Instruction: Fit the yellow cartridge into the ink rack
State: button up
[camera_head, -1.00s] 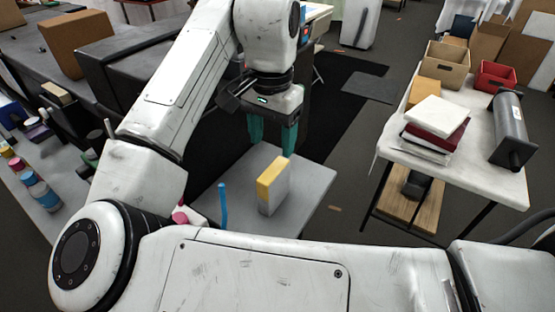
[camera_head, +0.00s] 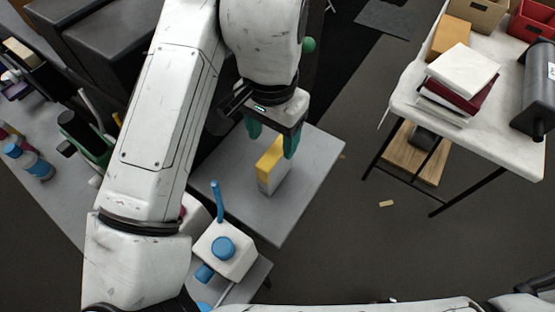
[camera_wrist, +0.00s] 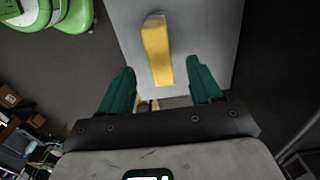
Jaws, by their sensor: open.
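The yellow cartridge (camera_head: 272,178) is an upright grey block with a yellow top, standing on a grey tabletop (camera_head: 318,172). It also shows in the wrist view (camera_wrist: 157,48), yellow side towards the camera, in line with the gap between the fingers. My gripper (camera_head: 271,146) has two teal fingers, open, pointing down just above and around the cartridge's top. In the wrist view my gripper (camera_wrist: 162,72) is empty and the cartridge lies beyond the fingertips. I cannot make out the ink rack for sure in either view.
A white device with a blue knob (camera_head: 222,248) and a blue upright rod (camera_head: 217,200) stand close by the grey tabletop. A white table (camera_head: 475,128) with stacked books (camera_head: 460,75) is at right. Bottles (camera_head: 30,160) stand at left. Floor between the tables is mostly clear.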

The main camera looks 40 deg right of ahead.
aim_at(275, 152)
jog(key=shift+d+f+p, duration=0.15)
jog(key=shift+f+p, duration=0.2)
jog(key=shift+f, duration=1.2)
jog(key=shift+d+f+p, duration=0.1)
jog(key=shift+f+p, duration=0.25)
jog(key=shift+f, duration=1.15)
grip_shut()
